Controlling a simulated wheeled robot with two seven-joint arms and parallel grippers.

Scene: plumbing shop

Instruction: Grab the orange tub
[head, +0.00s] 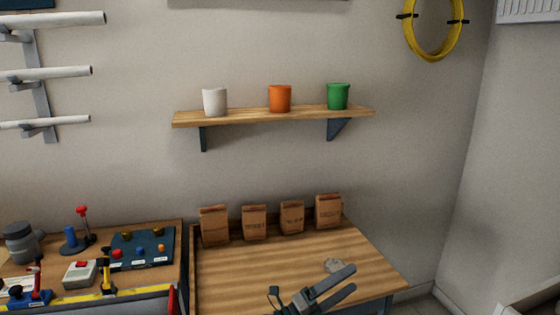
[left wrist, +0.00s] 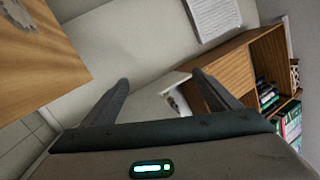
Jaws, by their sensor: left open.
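The orange tub (head: 280,98) stands upright in the middle of a wooden wall shelf (head: 230,117). A white tub (head: 215,102) stands to its left and a green tub (head: 338,96) to its right, with gaps between them. My left gripper (head: 347,281) is low in the head view, over the front right of the wooden table, well below the shelf and apart from the tub. It is open and empty. In the left wrist view its two fingers (left wrist: 160,88) stand apart with nothing between them. The tub is not in the wrist view. My right gripper is not in view.
Several brown paper bags (head: 254,222) stand along the back of the wooden table (head: 260,275). A workbench with tools and a dark mat (head: 142,248) is at the left. A yellow coil (head: 433,55) hangs at upper right. The wrist view shows a wooden cabinet (left wrist: 230,65).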

